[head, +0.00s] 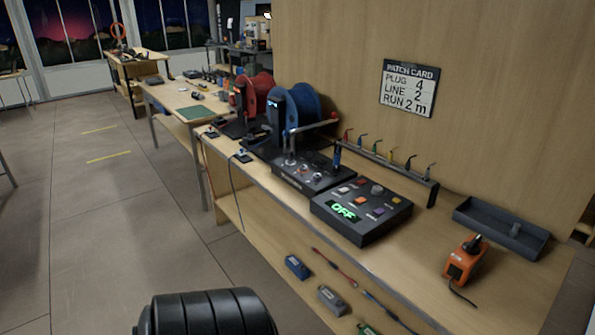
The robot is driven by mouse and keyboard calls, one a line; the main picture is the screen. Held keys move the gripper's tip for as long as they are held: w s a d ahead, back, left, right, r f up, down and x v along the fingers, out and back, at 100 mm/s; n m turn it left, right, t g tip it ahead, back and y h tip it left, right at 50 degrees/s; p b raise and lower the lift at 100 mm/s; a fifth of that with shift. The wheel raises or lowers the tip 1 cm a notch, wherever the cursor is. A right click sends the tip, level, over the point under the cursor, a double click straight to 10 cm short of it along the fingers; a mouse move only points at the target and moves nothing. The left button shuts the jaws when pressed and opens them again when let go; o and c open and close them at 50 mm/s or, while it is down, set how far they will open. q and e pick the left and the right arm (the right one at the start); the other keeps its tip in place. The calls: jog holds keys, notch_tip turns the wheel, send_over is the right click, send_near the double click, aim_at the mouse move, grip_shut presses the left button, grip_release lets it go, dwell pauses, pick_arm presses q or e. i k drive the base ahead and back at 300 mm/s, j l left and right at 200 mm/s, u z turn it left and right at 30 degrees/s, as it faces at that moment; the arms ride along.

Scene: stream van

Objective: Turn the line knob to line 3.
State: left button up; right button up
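A dark control box (375,228) stands on the wooden bench with a green display (343,211) reading OFF. Several coloured buttons and a round grey knob (377,189) are on its sloped top. I cannot read any markings by the knob, so its setting and whether it is the line knob are unclear. A patch card (409,88) on the wall reads plug 4, line 2, run 2 m. Neither gripper is in view; a black ribbed part, probably my arm, shows at the bottom edge.
Left of the box stand a blue reel (306,105) and a red reel (258,92). Behind it is a rack (400,173) of coloured plugs. A dark tray (502,229) and an orange tool (465,261) are to the right. Open floor (100,230) lies left.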

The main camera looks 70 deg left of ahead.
aim_at(377, 190)
jog(key=i+j+u, duration=0.15)
jog(key=u, duration=0.35)
jog(key=i+j+u, duration=0.1)
jog(key=u, duration=0.35)
jog(key=i+u, duration=0.2)
jog(key=u, duration=0.3)
jog(key=i+u, duration=0.15)
jog(key=u, duration=0.35)
jog(key=i+l, duration=0.45)
jog(key=i, duration=0.3)
jog(key=j+z, duration=0.2)
jog(key=z, duration=0.25)
jog(key=k+j+z, duration=0.15)
jog(key=z, duration=0.3)
jog(key=k+j+z, duration=0.15)
jog(key=z, duration=0.3)
